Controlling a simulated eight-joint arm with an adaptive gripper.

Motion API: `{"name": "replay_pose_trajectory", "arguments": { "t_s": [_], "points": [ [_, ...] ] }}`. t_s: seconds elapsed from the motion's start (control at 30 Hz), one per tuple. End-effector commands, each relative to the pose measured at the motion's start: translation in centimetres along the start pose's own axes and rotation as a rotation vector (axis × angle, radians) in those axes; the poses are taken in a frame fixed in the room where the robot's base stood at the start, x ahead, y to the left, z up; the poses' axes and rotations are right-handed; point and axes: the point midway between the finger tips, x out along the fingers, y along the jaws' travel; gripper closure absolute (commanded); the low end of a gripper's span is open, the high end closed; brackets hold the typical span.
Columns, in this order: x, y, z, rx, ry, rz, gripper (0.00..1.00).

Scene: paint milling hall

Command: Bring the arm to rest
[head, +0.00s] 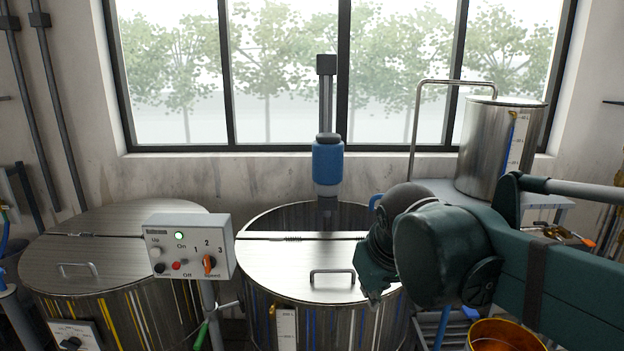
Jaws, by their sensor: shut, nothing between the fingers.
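My arm, dark green, reaches in from the right edge of the head view. Its end bends down over the right part of the middle vat (290,265). My gripper (374,298) points down there, small and dark, partly hidden by my wrist. It is shut and I see nothing held in it. I cannot tell whether it touches the vat's lid.
The middle vat's rear lid half is open around a mixer shaft with a blue motor (327,163). A control box (189,247) stands left, before another lidded vat (110,250). A steel tank (497,150) stands back right. An orange-lined bucket (503,325) is below my arm.

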Motion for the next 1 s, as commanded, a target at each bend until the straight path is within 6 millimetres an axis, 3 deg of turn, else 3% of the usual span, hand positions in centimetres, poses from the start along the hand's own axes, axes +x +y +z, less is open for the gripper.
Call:
{"name": "replay_pose_trajectory", "arguments": {
  "t_s": [0.1,0.6,0.8,1.0],
  "points": [
    [0.5,0.7,3.0,0.057,0.019,0.005,1.00],
    [3.4,2.1,14.1,0.286,0.105,0.030,1.00],
    [4.5,2.2,17.3,0.356,0.133,0.038,1.00],
    [4.9,2.2,18.6,0.386,0.144,0.041,1.00]
  ]
}}
